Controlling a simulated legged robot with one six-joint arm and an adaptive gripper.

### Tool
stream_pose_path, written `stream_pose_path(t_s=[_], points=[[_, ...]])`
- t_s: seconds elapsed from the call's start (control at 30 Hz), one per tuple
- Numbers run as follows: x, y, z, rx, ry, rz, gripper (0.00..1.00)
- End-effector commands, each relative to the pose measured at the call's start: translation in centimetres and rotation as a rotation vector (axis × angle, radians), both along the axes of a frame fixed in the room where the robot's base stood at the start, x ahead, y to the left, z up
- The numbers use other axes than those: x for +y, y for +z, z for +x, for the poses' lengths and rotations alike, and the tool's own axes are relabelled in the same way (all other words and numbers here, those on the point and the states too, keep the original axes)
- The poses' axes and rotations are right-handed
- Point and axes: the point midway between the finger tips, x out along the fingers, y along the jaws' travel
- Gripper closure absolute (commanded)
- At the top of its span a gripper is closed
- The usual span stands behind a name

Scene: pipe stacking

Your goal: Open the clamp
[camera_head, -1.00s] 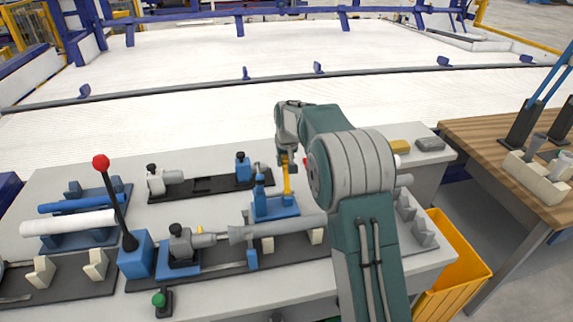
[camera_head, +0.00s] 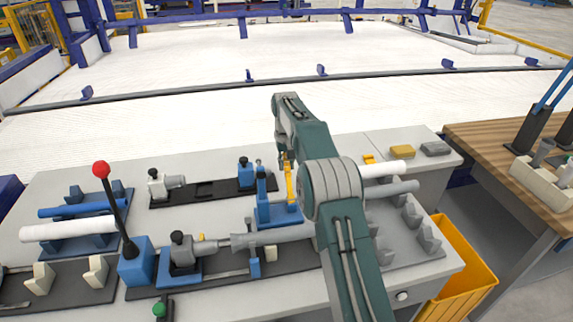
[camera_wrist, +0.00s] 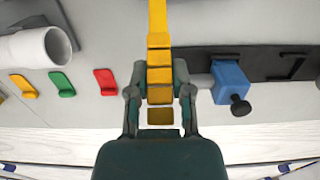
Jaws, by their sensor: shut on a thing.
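The clamp has a blue base (camera_head: 278,213) near the middle of the grey bench in the head view. Its yellow handle (camera_head: 290,180) stands roughly upright from the base. My gripper (camera_head: 286,160) is at the handle's upper end, partly blurred by my own arm. In the wrist view my gripper (camera_wrist: 160,92) has one finger on each side of the ribbed yellow handle (camera_wrist: 159,55) and is shut on it. The clamp's base does not show clearly in the wrist view.
A grey pipe (camera_head: 275,236) lies along the front fixture, partly behind my arm. A red-knobbed lever (camera_head: 113,205) rises at left. A blue block with a black knob (camera_wrist: 231,82) is near my gripper. A yellow bin (camera_head: 455,262) stands at right.

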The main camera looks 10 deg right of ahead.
Motion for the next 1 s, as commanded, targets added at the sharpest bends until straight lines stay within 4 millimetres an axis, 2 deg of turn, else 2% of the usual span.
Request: stream_pose_path(t_s=[0.47, 0.5, 0.53, 0.57, 1.0], points=[[0.10, -0.16, 0.27, -0.003, 0.001, 0.001, 1.00], [0.10, -0.16, 0.26, -0.002, 0.001, 0.001, 0.58], [0.10, -0.17, 0.24, -0.001, 0.001, 0.001, 0.45], [0.09, -0.17, 0.23, -0.001, 0.001, 0.001, 0.37], [0.04, 0.38, 0.15, 0.000, 0.000, 0.000, 0.37]])
